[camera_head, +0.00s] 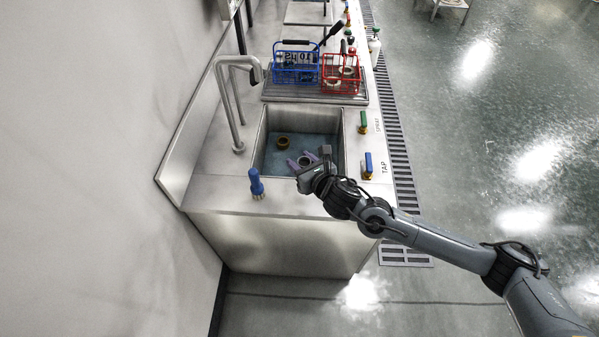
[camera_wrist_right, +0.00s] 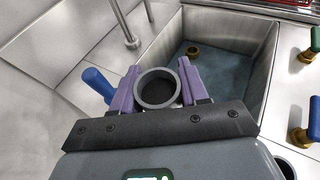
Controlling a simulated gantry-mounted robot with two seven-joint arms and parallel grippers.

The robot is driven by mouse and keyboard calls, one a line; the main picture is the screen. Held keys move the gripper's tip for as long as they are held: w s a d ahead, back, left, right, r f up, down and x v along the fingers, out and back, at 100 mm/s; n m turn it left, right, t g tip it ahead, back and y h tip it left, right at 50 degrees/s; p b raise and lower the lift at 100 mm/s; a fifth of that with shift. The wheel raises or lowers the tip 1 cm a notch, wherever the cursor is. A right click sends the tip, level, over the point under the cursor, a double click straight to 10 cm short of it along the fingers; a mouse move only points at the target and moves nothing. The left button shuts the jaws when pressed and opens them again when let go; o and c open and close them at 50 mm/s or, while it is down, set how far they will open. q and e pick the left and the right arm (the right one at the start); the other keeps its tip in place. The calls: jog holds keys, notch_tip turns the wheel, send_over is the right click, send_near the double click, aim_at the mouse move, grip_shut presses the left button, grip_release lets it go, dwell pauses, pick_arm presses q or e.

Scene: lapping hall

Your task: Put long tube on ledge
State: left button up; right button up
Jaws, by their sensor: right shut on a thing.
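My right gripper (camera_head: 302,159) has purple fingers and is over the sink basin (camera_head: 264,138). In the right wrist view the gripper (camera_wrist_right: 159,70) is shut on a grey tube (camera_wrist_right: 140,92), seen end-on as a ring with a dark inside. Its length cannot be told from this angle. The tube also shows between the fingers in the head view (camera_head: 304,161). A flat steel ledge (camera_head: 222,192) runs along the near side of the basin. My left gripper is not in view.
A brass-coloured ring (camera_head: 283,142) lies in the basin. A blue-handled brush (camera_head: 256,184) stands on the near ledge. A tall faucet (camera_head: 233,108) rises at the left. Green (camera_head: 363,122) and blue (camera_head: 368,165) taps line the right edge. Blue (camera_head: 296,67) and red (camera_head: 341,76) baskets stand behind.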

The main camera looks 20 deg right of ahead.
jog(key=shift+w+a+f, duration=0.1)
jog(key=shift+a+f, duration=0.1)
jog(key=shift+f+b, duration=0.35)
jog(key=shift+f, duration=1.6)
jog(key=shift+f, duration=0.15)
jog(key=o, duration=1.1)
